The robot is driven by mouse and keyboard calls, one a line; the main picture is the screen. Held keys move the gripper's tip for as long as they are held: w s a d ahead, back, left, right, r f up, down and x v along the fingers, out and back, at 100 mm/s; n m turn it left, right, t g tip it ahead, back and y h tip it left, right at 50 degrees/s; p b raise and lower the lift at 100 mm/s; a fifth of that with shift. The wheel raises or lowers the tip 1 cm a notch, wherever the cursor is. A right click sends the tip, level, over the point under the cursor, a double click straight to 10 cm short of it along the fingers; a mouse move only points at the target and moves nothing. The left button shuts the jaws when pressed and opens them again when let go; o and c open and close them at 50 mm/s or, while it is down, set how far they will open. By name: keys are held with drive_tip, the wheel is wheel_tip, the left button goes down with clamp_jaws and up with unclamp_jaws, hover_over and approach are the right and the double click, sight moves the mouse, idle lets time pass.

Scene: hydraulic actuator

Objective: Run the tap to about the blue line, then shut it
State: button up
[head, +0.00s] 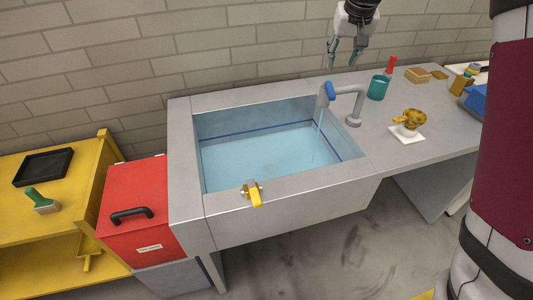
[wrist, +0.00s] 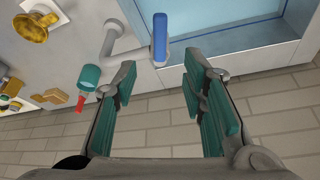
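The grey sink (head: 185,150) holds light blue water (head: 255,155). The blue line (head: 235,134) runs around its inner walls; the water surface looks a little below it at the back wall. The grey tap (head: 350,90) stands at the sink's right side with a blue lever (head: 330,91) on top. A thin pale stream (head: 317,145) falls from the tap into the water. My gripper (head: 344,63) is open and empty, above and behind the tap. In the wrist view the blue lever (wrist: 160,37) lies beyond my open fingertips (wrist: 158,70), apart from them.
A yellow valve handle (head: 254,196) is on the sink's front. The brick wall (head: 200,45) is close behind my gripper.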

drive_tip(key=shift+a+f, duration=0.15)
drive_tip(key=shift+f, duration=0.15)
drive_tip(key=c, duration=0.6)
drive_tip(key=s+a+f+g+b, duration=0.1)
drive_tip(key=f, duration=0.2)
drive_tip(key=s+a+f+n+g+h+b, duration=0.1)
drive_tip(key=f+b, duration=0.1)
drive_tip(key=f, duration=0.1)
drive_tip(key=s+a+f+h+b, duration=0.1)
drive_tip(key=f, duration=0.2)
drive_tip(key=shift+s+a+n+g, duration=0.1)
drive_tip(key=shift+a+n+g, duration=0.05)
drive_tip(key=shift+n+g, duration=0.25)
clamp_jaws()
wheel_tip(320, 180, down, 6)
drive_tip(key=s+n+h+b, duration=0.3)
drive_tip(key=h+b, duration=0.3)
drive_tip(key=w+a+r+n+t+h+b, duration=0.1)
drive_tip(key=w+a+n+t+h+b, duration=0.1)
drive_tip(key=a+t+h+b, duration=0.25)
drive_tip(key=w+a+r+n+t+h+b, duration=0.1)
drive_tip(key=w+a+n+t+b, duration=0.1)
drive_tip(key=a+t+b, duration=0.35)
drive_tip(key=p, duration=0.2)
approach(326, 86)
drive_tip(key=shift+t+y, duration=0.25)
drive_tip(key=shift+t, duration=0.15)
drive_tip(key=shift+x, duration=2.55)
